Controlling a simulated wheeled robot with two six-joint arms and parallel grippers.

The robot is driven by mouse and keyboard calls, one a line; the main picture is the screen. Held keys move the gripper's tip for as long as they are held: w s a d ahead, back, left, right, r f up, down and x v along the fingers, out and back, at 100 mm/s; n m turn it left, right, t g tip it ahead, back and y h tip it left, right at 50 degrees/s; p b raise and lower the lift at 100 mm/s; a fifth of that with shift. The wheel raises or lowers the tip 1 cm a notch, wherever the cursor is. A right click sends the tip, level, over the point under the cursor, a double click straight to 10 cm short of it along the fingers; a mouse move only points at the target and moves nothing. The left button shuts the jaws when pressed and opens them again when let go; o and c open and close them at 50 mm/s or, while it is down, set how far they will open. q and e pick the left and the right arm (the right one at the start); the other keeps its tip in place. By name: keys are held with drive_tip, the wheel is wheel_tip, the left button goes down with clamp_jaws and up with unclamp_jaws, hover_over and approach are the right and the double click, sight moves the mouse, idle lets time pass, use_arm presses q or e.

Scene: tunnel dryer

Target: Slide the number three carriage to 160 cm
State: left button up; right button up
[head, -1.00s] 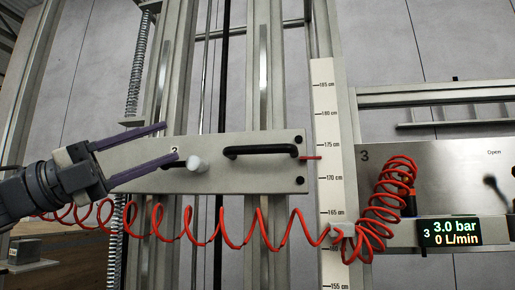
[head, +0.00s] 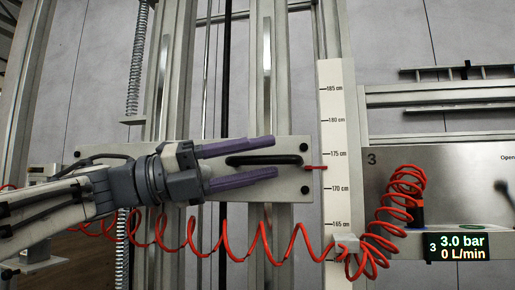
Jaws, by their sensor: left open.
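The number three carriage is a grey plate (head: 298,183) on vertical rails, with a black horizontal bar handle (head: 290,160). Its red pointer (head: 315,168) stands at about 173 cm on the white vertical scale (head: 337,215). My left gripper (head: 274,157) is open in front of the plate. One purple finger shows above the handle and one below it, so the bar lies between them in the picture. I cannot tell whether the fingers touch it. My gripper hides the plate's left part, with its number and white knob. My right gripper is not in view.
A red coiled hose (head: 230,245) hangs below the plate and runs to a panel marked 3 (head: 440,170) at the right. A display (head: 457,247) there reads 3.0 bar and 0 L/min. A vertical spring (head: 135,65) stands at upper left.

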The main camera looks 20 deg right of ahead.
use_arm(q)
drive_tip(key=shift+d, duration=0.1)
clamp_jaws()
idle(1.4)
